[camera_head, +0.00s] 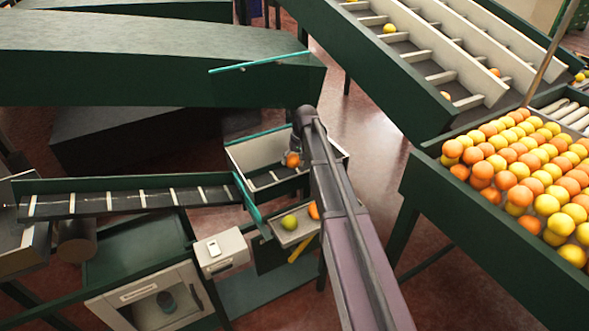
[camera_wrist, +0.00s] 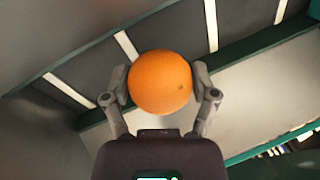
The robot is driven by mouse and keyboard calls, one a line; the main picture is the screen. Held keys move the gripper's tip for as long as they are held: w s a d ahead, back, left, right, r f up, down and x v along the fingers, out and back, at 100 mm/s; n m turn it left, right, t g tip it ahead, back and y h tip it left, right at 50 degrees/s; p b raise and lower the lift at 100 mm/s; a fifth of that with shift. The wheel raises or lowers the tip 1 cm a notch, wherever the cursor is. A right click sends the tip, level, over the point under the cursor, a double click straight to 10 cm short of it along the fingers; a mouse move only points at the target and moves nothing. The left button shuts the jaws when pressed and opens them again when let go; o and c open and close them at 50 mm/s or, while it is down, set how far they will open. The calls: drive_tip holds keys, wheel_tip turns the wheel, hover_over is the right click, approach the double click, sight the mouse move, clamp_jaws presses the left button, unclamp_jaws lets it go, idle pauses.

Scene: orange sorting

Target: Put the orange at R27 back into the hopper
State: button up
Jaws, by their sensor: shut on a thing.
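My gripper (camera_wrist: 160,88) is shut on an orange (camera_wrist: 160,82), with one finger on each side of the fruit in the wrist view. In the head view the held orange (camera_head: 292,160) shows at the end of my arm, over a green-rimmed bin with pale walls (camera_head: 251,154). Most of my gripper is hidden behind my arm there. In the wrist view a dark surface with white strips (camera_wrist: 90,68) lies beyond the orange, beside a pale panel (camera_wrist: 262,95). I cannot tell which place is R27 or which container is the hopper.
A small tray (camera_head: 292,233) holds a green-yellow fruit (camera_head: 289,222) and another orange (camera_head: 314,211). A dark slatted conveyor (camera_head: 120,201) runs to the left. A large green-sided container (camera_head: 470,232) full of oranges and yellow fruit stands at right. Sloped slatted lanes (camera_head: 440,60) rise behind.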

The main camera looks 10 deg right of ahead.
drive_tip(key=shift+d+b+x, duration=0.25)
drive_tip(key=shift+b+x, duration=0.5)
drive_tip(key=shift+x, duration=0.3)
drive_tip(key=shift+f, duration=0.3)
drive_tip(key=o, duration=1)
drive_tip(key=shift+r, duration=0.1)
drive_tip(key=shift+o, duration=0.2)
drive_tip(key=shift+r, duration=0.1)
drive_tip(key=p+v, duration=1.1)
drive_tip(key=v, duration=0.1)
drive_tip(key=shift+p, duration=0.35)
drive_tip(key=s+a+h, duration=0.2)
drive_tip(key=s, duration=2.7)
drive_tip(key=shift+a+f+h, duration=0.25)
drive_tip(key=shift+h, duration=0.15)
